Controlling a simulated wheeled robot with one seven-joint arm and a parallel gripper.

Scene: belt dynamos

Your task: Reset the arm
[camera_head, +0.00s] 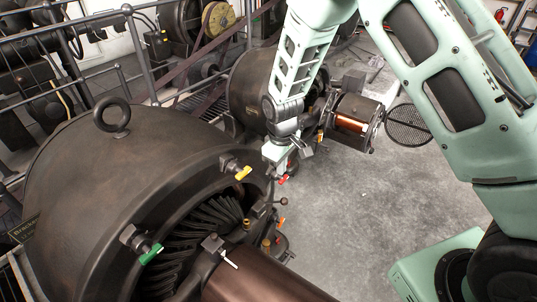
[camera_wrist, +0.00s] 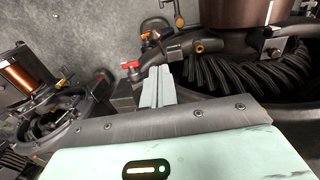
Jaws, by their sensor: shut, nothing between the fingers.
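My gripper (camera_head: 287,170) hangs at the end of my pale green arm in the head view, beside the right edge of the large dark dynamo (camera_head: 95,175). In the wrist view my gripper's two grey fingers (camera_wrist: 157,88) lie together, with nothing between them. A red-handled tap (camera_wrist: 130,66) shows just left of the fingertips in the wrist view. I cannot tell whether the fingers touch anything.
The dynamo carries a yellow-handled tap (camera_head: 243,173), a green-handled tap (camera_head: 151,253) and a brown cylinder (camera_head: 262,280). A second dynamo (camera_head: 250,85) with a copper part (camera_head: 352,124) stands behind. Metal railings (camera_head: 137,50) run at left.

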